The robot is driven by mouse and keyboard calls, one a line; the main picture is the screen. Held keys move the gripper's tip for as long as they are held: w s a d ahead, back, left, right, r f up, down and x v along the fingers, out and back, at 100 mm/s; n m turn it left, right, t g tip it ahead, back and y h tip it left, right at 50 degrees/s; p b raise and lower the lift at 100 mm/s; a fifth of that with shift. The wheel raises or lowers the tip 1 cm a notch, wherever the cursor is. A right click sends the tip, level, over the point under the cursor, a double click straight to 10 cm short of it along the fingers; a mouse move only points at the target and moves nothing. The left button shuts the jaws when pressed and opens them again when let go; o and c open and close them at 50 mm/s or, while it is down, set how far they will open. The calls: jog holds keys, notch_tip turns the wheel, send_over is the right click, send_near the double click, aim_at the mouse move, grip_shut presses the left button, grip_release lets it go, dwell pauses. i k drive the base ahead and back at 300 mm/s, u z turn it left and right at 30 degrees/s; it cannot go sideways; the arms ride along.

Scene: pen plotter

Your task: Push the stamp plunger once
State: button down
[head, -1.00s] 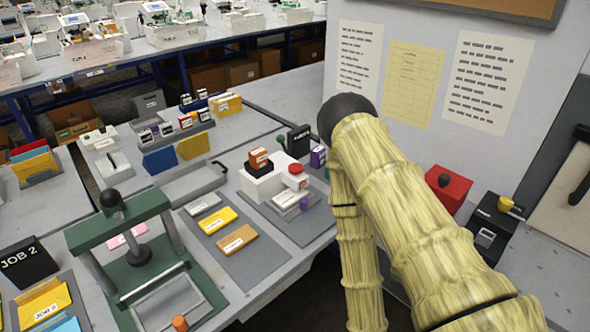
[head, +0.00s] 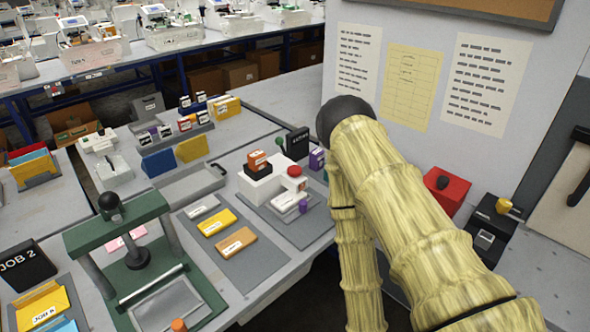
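A green press frame (head: 88,238) stands on the table at the lower left. A plunger with a round black knob (head: 109,201) rises above its crossbar, and a dark round foot (head: 138,258) shows below. I take this as the stamp plunger, but no label confirms it. A pale plate (head: 165,303) lies on the green base in front of the foot. My yellow, bamboo-patterned arm fills the right centre, well to the right of the press. My gripper is out of view, so its opening and any contact cannot be seen.
Grey mats hold an orange card (head: 236,242) and a white block (head: 263,184) with small stamps. A red box (head: 446,189) and a black device with a yellow knob (head: 503,206) stand right of my arm. A black JOB 2 sign (head: 27,267) stands left of the press.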

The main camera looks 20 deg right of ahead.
aim_at(294, 171)
jog(key=z, duration=2.25)
jog(key=k, duration=1.25)
jog(key=u, duration=1.25)
jog(key=i, duration=1)
jog(key=u, duration=0.1)
